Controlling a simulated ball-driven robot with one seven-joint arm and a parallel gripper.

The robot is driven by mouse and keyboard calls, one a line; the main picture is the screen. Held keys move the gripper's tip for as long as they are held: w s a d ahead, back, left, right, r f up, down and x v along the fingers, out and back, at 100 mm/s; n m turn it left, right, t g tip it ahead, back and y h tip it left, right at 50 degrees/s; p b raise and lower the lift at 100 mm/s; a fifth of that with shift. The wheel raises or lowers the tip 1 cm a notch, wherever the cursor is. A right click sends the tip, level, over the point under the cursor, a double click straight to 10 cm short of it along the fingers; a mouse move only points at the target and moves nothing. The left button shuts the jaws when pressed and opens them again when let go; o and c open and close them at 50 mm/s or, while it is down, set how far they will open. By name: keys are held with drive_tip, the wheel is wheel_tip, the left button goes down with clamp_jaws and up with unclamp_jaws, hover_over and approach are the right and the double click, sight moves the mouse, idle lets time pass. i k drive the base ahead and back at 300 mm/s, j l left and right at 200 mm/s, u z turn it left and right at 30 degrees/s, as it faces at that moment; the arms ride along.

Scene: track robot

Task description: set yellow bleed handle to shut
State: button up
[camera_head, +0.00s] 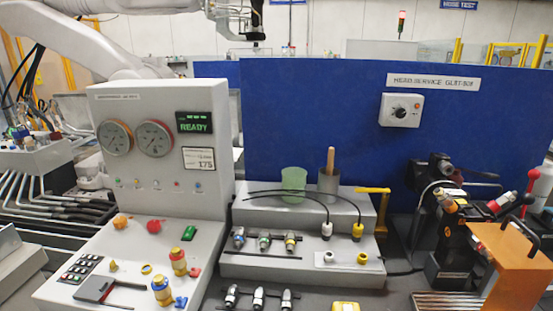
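I cannot tell for sure which part is the yellow bleed handle. A small yellow knob (113,266) stands on the sloped desk of the grey console (65,290), left of a yellow-ringed round part (146,268). Whether any of these is open or shut is not readable. What seems to be my gripper (254,38) hangs at the top, high above the bench and apart from all of these; its finger opening is unclear.
The console's upright face has two gauges (154,139) and a green READY display (195,122). A blue wall (330,90) stands behind. An orange stand (508,250) is at right.

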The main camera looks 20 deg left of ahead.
sight(386, 191)
drive_tip(key=u, duration=1.45)
drive_tip(key=z, duration=1.15)
drive_tip(key=i+j+z, duration=0.15)
drive_tip(key=i+j, duration=0.4)
